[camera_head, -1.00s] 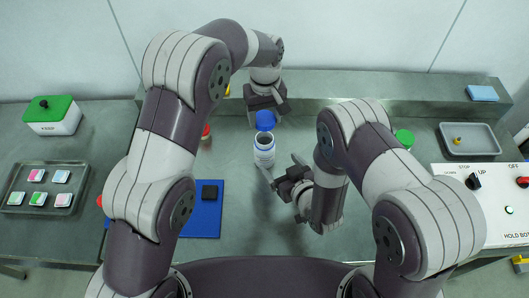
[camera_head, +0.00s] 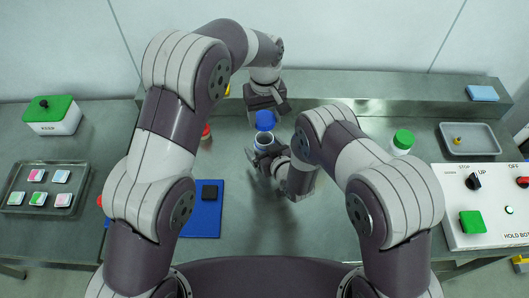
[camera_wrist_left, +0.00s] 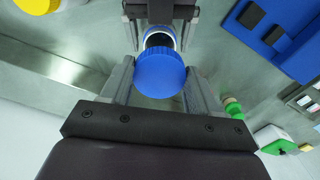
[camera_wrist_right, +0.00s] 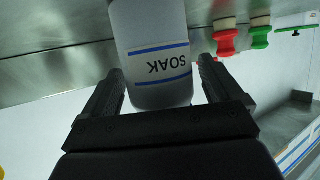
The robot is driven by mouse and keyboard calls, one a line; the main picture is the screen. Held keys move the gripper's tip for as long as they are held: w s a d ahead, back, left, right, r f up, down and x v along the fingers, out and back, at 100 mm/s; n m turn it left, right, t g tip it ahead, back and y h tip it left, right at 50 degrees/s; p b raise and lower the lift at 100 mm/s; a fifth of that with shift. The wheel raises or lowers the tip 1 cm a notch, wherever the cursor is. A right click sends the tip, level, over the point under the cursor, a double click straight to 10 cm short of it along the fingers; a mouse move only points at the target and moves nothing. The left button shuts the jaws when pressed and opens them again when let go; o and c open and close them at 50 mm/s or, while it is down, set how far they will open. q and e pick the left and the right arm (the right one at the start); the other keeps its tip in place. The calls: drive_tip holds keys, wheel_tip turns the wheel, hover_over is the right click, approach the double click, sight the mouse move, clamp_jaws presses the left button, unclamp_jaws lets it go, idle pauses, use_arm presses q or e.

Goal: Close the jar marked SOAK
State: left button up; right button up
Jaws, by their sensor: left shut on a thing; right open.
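The white jar marked SOAK (camera_wrist_right: 150,25) stands open on the bench, its mouth (camera_head: 267,138) uncovered in the head view. My left gripper (camera_wrist_left: 160,88) is shut on the blue ridged lid (camera_wrist_left: 160,74), which is held apart from the jar, just behind its mouth in the head view; the lid also shows there (camera_head: 265,120). My right gripper (camera_wrist_right: 160,78) is open, with its fingers on either side of the jar's lower body. In the head view the right gripper (camera_head: 265,160) partly hides the jar. Whether its fingers touch the jar I cannot tell.
A green-lidded white jar (camera_head: 402,142) stands to the right. A control box (camera_head: 487,226) with knobs is at far right, below a grey tray (camera_head: 470,154). A blue mat (camera_head: 204,222) with a black block lies left. A raised ledge (camera_head: 350,88) runs along the back.

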drive_tip(key=c, duration=1.5)
use_arm(q)
hover_over(265, 135)
drive_tip(key=s, duration=0.3)
drive_tip(key=shift+w+f, duration=0.2)
drive_tip(key=shift+f, duration=2.3)
drive_tip(key=shift+f, duration=0.15)
drive_tip(key=shift+f, duration=0.75)
drive_tip(key=shift+f, duration=0.5)
use_arm(e)
clamp_jaws()
use_arm(q)
drive_tip(key=m, duration=0.3)
